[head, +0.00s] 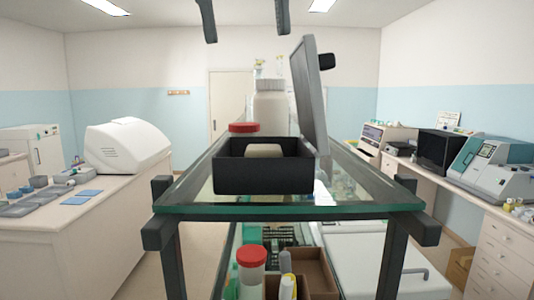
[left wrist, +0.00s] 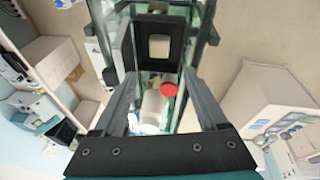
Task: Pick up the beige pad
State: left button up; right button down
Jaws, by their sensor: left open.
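The beige pad (head: 264,151) lies inside an open black box (head: 264,178) on the glass top of a shelf rack; only its upper part shows above the box's front wall. In the left wrist view the pad (left wrist: 159,48) shows whole inside the black box (left wrist: 142,30). My left gripper (head: 245,28) is open and empty, its two dark fingers hanging at the top of the head view, high above the box. In the left wrist view its fingers (left wrist: 160,76) are spread on either side, with the box beyond them. My right gripper is not in view.
A white bottle (head: 271,108) and a red-lidded container (head: 243,128) stand behind the box. A tilted grey screen (head: 309,90) rises close to its right. The glass shelf (head: 190,187) holds more bottles below. Side benches (head: 100,215) carry instruments.

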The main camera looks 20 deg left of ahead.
pick_arm(q)
jog(key=f, duration=0.1)
send_over(262, 147)
jog(key=s, duration=0.2)
notch_tip(262, 147, down, 7)
jog(key=shift+w+a+f, duration=0.1)
jog(key=shift+f, duration=0.1)
jog(key=shift+x, duration=2.85)
jog(key=c, duration=1.1)
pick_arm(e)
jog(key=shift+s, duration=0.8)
pick_arm(q)
jog(key=shift+r, duration=0.2)
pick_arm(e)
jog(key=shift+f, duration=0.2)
